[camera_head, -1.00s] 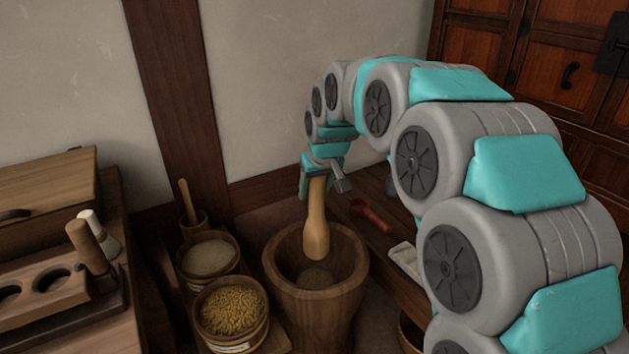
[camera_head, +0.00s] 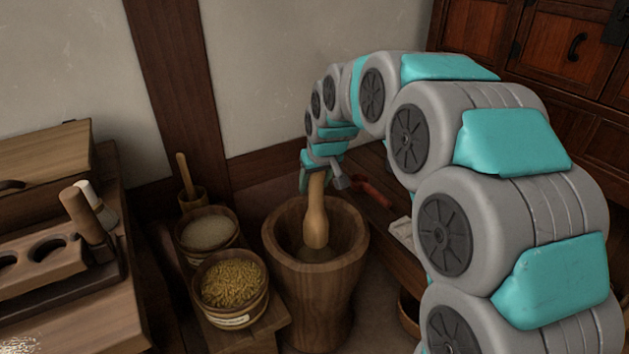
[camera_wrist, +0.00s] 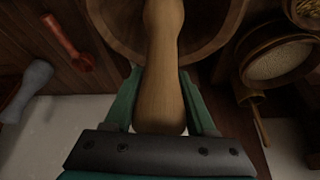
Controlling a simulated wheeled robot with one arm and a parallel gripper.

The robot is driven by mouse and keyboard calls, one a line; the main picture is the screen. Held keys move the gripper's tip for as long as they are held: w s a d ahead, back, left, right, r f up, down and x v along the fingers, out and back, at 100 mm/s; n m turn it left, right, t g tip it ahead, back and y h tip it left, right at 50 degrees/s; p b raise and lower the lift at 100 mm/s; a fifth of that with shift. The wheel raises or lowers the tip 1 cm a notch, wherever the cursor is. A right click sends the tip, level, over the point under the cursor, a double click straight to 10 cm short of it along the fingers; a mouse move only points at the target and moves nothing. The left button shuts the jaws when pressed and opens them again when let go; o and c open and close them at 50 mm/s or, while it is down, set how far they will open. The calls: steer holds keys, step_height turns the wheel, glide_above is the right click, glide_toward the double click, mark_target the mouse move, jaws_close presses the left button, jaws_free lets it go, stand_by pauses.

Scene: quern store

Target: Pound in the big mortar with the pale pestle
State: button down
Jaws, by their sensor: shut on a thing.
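The big wooden mortar (camera_head: 325,292) stands on the floor in the middle of the head view. The pale pestle (camera_head: 317,222) is upright with its lower end inside the mortar's bowl. Whether its tip touches the bottom or any grain there cannot be told. My gripper (camera_head: 313,180) is shut on the upper end of the pestle, above the mortar's rim. In the wrist view the pale pestle (camera_wrist: 160,95) runs between the green fingers of my gripper (camera_wrist: 163,92), with the mortar's rim (camera_wrist: 225,32) behind it.
A bench with a holder (camera_head: 45,265) is at far left. A red tool (camera_head: 372,193) lies on a low shelf at right.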

mark_target(315, 204)
step_height(315, 204, down, 6)
steer(key=shift+f+b, duration=0.2)
steer(key=shift+b, duration=0.7)
steer(key=shift+f, duration=0.35)
steer(key=shift+r, duration=0.1)
step_height(315, 204, up, 8)
steer(key=shift+r+p, duration=0.1)
steer(key=shift+p, duration=0.9)
steer(key=shift+f, duration=0.2)
step_height(315, 204, down, 7)
steer(key=shift+f+b, duration=0.2)
steer(key=shift+b, duration=1)
steer(key=shift+f, duration=0.35)
steer(key=shift+r, duration=0.1)
